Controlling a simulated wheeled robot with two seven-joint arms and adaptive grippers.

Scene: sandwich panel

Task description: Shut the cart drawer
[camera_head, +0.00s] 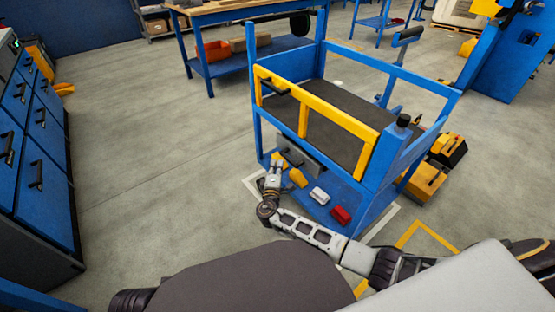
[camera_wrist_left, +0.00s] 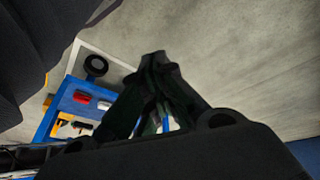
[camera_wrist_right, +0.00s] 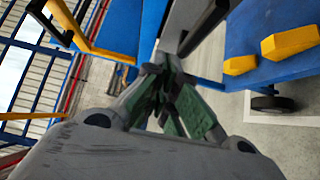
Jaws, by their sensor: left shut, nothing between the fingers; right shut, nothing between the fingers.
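The blue cart (camera_head: 424,150) with yellow front rails stands at the centre right of the head view. Its grey drawer front (camera_head: 305,158) shows below the dark top, partly hidden by my right gripper (camera_head: 276,165). In the right wrist view the grey drawer front (camera_wrist_right: 184,18) has a black handle (camera_wrist_right: 205,26). The right fingertips (camera_wrist_right: 165,68) are shut and empty, close to the panel; I cannot tell whether they touch. How far the drawer stands out is unclear. My left gripper (camera_wrist_left: 156,62) is shut and empty, away from the cart, and outside the head view.
The cart's lower shelf (camera_head: 345,190) holds yellow items, a white item (camera_head: 319,196) and a red item (camera_head: 340,215). Blue cabinets (camera_head: 42,180) stand at left, a workbench (camera_head: 225,14) behind. Yellow-black cases (camera_head: 427,182) stand right of the cart. The floor between cabinets and cart is clear.

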